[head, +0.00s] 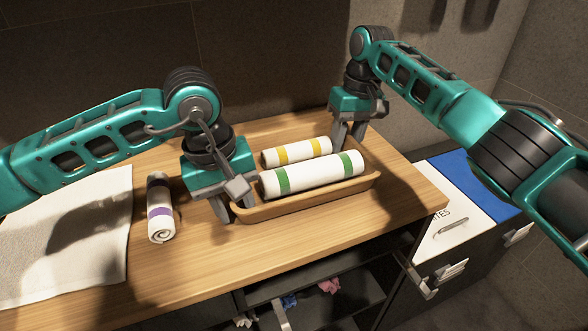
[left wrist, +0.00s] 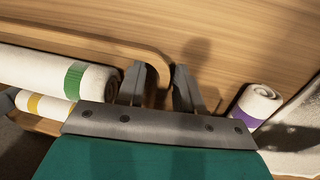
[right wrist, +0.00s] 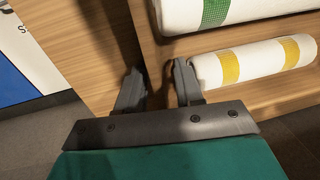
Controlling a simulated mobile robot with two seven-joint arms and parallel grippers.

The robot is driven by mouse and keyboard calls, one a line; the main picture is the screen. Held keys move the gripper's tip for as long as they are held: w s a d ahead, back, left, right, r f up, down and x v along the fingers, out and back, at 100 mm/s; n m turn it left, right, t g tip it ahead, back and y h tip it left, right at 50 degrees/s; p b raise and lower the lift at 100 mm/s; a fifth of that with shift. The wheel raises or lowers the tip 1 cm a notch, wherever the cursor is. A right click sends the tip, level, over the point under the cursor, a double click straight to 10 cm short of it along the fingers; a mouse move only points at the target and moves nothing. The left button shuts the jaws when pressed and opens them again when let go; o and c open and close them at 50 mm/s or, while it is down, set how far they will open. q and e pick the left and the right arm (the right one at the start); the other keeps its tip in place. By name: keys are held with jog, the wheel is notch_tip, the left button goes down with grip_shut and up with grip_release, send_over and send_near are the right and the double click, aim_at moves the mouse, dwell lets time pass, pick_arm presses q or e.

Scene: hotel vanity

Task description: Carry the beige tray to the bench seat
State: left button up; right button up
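The beige tray (head: 312,204) rests on the wooden counter with two rolled towels in it, one with green bands (head: 312,176) and one with yellow bands (head: 297,152). My left gripper (head: 235,208) is at the tray's left end. In the left wrist view its fingers (left wrist: 160,88) stand apart on either side of the tray's end wall (left wrist: 150,58). My right gripper (head: 348,132) is at the far right end. In the right wrist view its fingers (right wrist: 158,88) stand apart around that end wall (right wrist: 147,45). I cannot make out the bench seat.
A rolled towel with purple bands (head: 160,208) lies on the counter (head: 215,262) left of the tray, beside a flat white towel (head: 65,235). A white and blue surface (head: 465,195) is lower right. Open shelves (head: 330,290) sit below the counter's front edge. A wall stands behind.

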pick_arm(q)
grip_shut()
pick_arm(e)
grip_shut()
dwell(0.4)
